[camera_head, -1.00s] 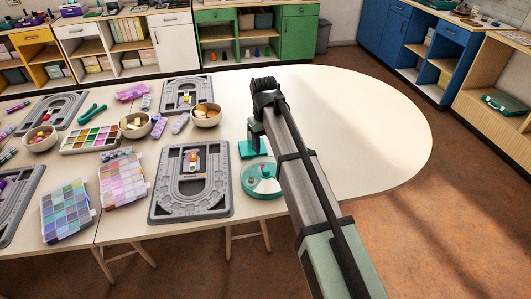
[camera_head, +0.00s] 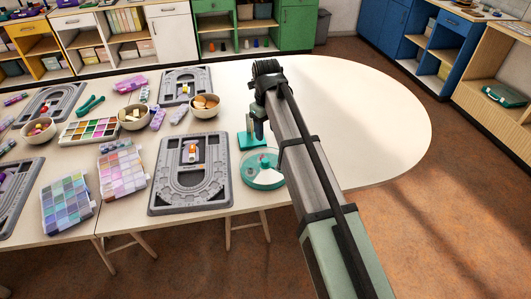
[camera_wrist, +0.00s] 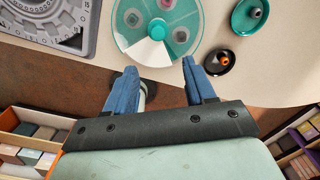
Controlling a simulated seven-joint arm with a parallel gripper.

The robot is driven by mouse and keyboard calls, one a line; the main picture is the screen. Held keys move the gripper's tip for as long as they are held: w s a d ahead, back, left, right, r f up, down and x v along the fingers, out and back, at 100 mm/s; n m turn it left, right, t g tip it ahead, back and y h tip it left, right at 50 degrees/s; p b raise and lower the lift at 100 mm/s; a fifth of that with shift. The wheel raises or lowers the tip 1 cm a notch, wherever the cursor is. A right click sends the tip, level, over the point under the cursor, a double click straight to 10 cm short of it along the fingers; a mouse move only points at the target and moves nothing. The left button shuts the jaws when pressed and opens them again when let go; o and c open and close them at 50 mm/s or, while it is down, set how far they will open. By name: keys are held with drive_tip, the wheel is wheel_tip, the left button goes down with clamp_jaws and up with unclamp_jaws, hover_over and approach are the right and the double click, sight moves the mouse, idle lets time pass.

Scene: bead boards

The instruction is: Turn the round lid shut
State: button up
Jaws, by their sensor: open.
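The round lid (camera_wrist: 130,25) is clear with a teal rim and a raised teal knob (camera_wrist: 158,30) at its middle. A white wedge shows at its near side, and grey round pieces show through it. In the head view the round container (camera_head: 262,182) stands on the table just below my gripper (camera_head: 256,130). In the wrist view my gripper (camera_wrist: 159,64) is open, its two blue fingers apart and empty. The fingertips appear at the near side of the lid, with the knob beyond them. Contact with the lid cannot be told.
A teal dish (camera_wrist: 239,22) with a grey piece and a small dark dish (camera_wrist: 219,71) with an orange piece lie right of the lid. A grey bead board (camera_head: 215,205) lies to the left. The table's right end (camera_head: 370,120) is clear.

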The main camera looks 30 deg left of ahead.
sight(266, 160)
drive_tip(key=f+n, duration=0.6)
drive_tip(key=f, duration=0.1)
drive_tip(key=f+n, duration=0.6)
drive_tip(key=shift+a+f, duration=0.2)
drive_tip(key=shift+f, duration=0.2)
idle(0.4)
clamp_jaws()
idle(0.5)
